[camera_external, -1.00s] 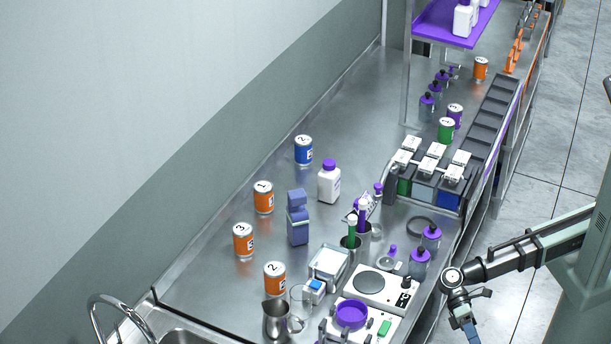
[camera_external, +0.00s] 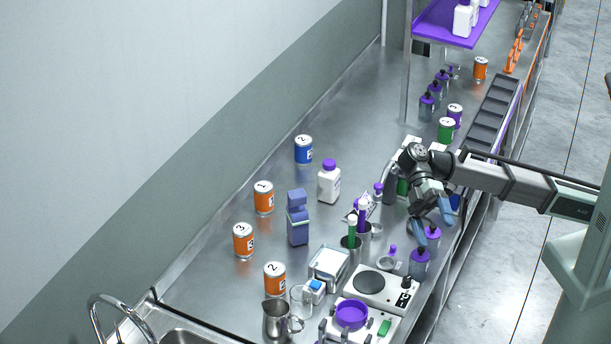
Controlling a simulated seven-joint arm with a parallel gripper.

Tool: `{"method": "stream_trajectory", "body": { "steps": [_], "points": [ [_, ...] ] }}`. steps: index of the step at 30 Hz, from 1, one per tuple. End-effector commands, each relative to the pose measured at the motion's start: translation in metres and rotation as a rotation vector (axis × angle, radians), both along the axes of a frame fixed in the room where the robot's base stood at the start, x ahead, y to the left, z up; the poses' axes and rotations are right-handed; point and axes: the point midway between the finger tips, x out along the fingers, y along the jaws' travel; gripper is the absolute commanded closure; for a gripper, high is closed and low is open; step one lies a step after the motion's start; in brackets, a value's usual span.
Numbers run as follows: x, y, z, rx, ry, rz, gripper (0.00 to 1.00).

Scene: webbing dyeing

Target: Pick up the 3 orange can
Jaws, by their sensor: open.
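The orange can marked 3 (camera_external: 243,240) stands upright on the steel counter at the left, near the wall. An orange can marked 1 (camera_external: 263,198) stands just behind it, and an orange can marked 2 (camera_external: 275,279) stands in front of it to the right. My gripper (camera_external: 433,234) is open and empty, pointing down over the right side of the counter by the purple-capped bottles. It is far to the right of the can marked 3.
A blue can (camera_external: 303,150) stands behind. A sink (camera_external: 180,338) lies front left.

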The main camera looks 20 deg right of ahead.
Motion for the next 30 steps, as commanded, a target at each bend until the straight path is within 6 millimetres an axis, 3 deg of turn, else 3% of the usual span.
{"method": "stream_trajectory", "body": {
  "steps": [1, 6, 12, 22, 25, 30],
  "points": [
    [0.01, 0.004, 0.025, 0.048, -0.012, 0.004, 0.08],
    [0.033, 0.0, 0.091, 0.19, -0.052, 0.028, 0.08],
    [0.049, -0.007, 0.138, 0.294, -0.085, 0.046, 0.08],
    [0.071, -0.012, 0.194, 0.406, -0.137, 0.053, 0.08],
    [0.086, -0.002, 0.209, 0.43, -0.177, 0.031, 0.08],
    [0.111, 0.033, 0.194, 0.395, -0.252, -0.049, 0.08]
  ]
}}
